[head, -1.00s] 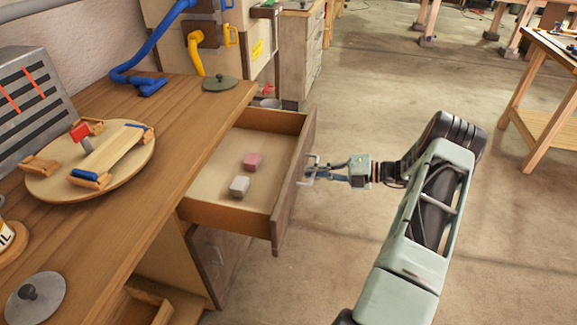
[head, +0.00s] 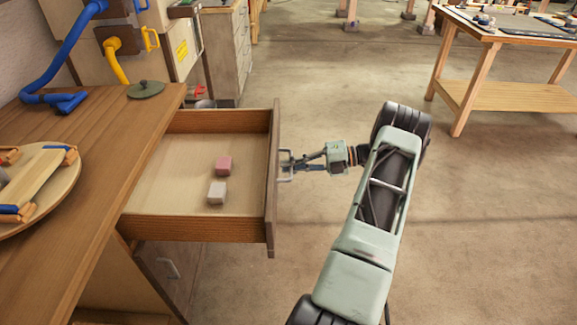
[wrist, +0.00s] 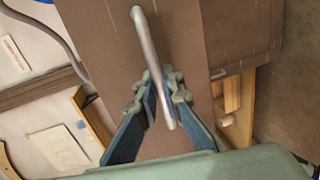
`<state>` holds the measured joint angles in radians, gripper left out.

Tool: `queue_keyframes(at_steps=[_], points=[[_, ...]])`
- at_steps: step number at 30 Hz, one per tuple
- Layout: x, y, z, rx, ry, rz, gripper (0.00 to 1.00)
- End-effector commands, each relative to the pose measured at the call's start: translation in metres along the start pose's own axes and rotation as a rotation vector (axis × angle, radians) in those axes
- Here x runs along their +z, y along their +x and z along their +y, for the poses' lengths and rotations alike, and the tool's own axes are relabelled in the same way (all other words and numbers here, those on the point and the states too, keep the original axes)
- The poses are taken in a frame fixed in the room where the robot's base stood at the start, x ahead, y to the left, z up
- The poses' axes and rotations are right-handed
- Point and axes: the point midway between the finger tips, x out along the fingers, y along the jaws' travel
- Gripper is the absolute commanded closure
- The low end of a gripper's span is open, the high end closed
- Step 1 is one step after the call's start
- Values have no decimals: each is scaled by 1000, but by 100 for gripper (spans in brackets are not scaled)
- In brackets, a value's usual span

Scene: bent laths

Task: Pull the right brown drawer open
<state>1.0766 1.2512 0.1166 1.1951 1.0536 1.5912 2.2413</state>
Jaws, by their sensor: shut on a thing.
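The brown drawer (head: 147,212) stands pulled out from under the wooden workbench (head: 120,150). Its front faces right and carries a grey metal bar handle (head: 286,176). A pink block (head: 223,166) and a pale grey block (head: 217,193) lie inside on the drawer's floor. My gripper (head: 294,164) is at the handle, right of the drawer front, and is shut on it. In the wrist view the handle (wrist: 148,50) passes between the two blue fingers of my gripper (wrist: 164,96), with the brown drawer front behind it.
On the bench are a round wooden board (head: 45,185) with clamps and a green-grey lid (head: 146,89). A cupboard door (head: 168,270) with a handle is below the drawer.

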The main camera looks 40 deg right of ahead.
Motion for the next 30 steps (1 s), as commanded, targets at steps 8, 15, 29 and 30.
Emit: queue_keyframes(at_steps=[8,15,29,30], points=[[0,0,0,-1,0,0,74],[0,0,0,0,0,-1,74],[1,-72,-1,-2,-1,-4,74],[0,-80,-1,-2,-1,-3,74]])
